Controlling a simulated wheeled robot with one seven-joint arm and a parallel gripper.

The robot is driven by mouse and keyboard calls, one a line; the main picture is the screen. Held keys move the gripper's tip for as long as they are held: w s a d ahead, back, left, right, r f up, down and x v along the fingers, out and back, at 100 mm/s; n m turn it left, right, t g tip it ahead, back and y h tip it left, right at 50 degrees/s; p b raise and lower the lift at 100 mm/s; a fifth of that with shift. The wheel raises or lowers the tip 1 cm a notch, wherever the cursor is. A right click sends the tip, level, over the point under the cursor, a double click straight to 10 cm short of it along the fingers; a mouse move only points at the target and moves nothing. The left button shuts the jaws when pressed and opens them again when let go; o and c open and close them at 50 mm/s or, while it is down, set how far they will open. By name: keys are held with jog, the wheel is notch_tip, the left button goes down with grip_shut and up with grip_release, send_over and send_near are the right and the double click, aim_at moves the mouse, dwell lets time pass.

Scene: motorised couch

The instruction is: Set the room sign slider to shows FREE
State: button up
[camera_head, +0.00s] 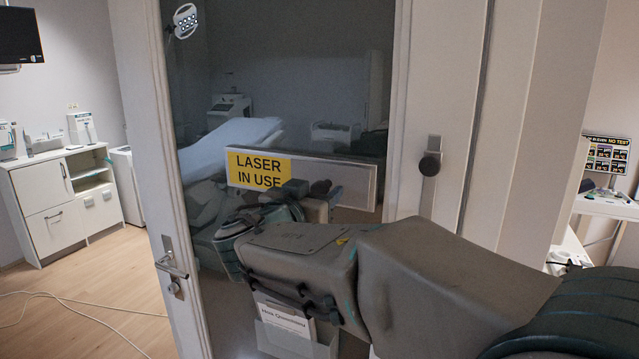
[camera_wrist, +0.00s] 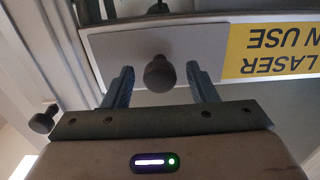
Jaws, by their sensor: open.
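The room sign (camera_head: 345,180) is a long pale-framed panel on the glass door. Its left part shows yellow with "LASER IN USE" (camera_head: 258,170), and its right part is covered by a grey slider plate. In the wrist view the sign appears upside down, with the yellow part (camera_wrist: 275,50) on the right and the grey plate (camera_wrist: 115,50) on the left. The slider's dark round knob (camera_wrist: 159,75) stands out from the plate. My gripper (camera_wrist: 158,76) is open, with one finger on each side of the knob in that view. Contact cannot be told.
The door's lever handle (camera_head: 171,264) is on the left, and a round dark knob (camera_head: 429,165) is on the frame at right. A paper holder (camera_head: 285,325) sits low, partly hidden by my arm. Open floor (camera_head: 85,290) and a white cabinet (camera_head: 55,210) lie at left.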

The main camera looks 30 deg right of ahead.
jog(key=shift+w+d, duration=0.35)
jog(key=shift+d, duration=0.15)
